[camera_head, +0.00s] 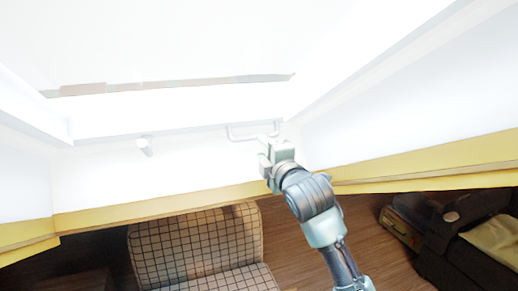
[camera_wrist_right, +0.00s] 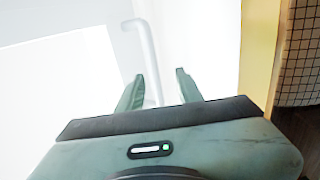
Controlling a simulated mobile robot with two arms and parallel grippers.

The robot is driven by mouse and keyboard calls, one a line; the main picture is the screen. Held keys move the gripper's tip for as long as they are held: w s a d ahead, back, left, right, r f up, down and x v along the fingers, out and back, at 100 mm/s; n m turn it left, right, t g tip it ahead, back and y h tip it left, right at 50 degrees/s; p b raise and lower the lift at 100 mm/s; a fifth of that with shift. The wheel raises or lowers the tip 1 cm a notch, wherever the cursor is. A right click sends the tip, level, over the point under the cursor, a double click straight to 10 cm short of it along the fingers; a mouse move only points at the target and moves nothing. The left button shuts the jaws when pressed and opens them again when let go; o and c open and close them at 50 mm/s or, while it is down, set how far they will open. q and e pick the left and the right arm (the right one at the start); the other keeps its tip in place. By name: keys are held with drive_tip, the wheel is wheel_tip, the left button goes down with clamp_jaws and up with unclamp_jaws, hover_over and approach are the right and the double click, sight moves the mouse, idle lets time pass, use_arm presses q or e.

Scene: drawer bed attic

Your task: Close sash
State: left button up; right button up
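The white window sash (camera_head: 180,105) fills the upper part of the head view; its lower rail shows below a grey edge strip, and bright light washes out much of its outline. A white bar handle (camera_head: 240,138) is on the white surface below it, and it also shows in the wrist view (camera_wrist_right: 145,45). My right gripper (camera_head: 268,147) is at the handle's right end. In the wrist view the right gripper (camera_wrist_right: 158,82) has its fingers apart, with the handle bar showing between them. I cannot tell whether they touch it. My left gripper is out of view.
A yellow wooden edge (camera_head: 160,208) borders the white window recess. Below are a checkered chair (camera_head: 195,245), a wooden floor (camera_head: 365,240) and a dark bag-like object (camera_head: 450,225) on the right.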

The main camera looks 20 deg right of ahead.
drive_tip(key=shift+s+f, duration=0.1)
drive_tip(key=shift+s, duration=1.7)
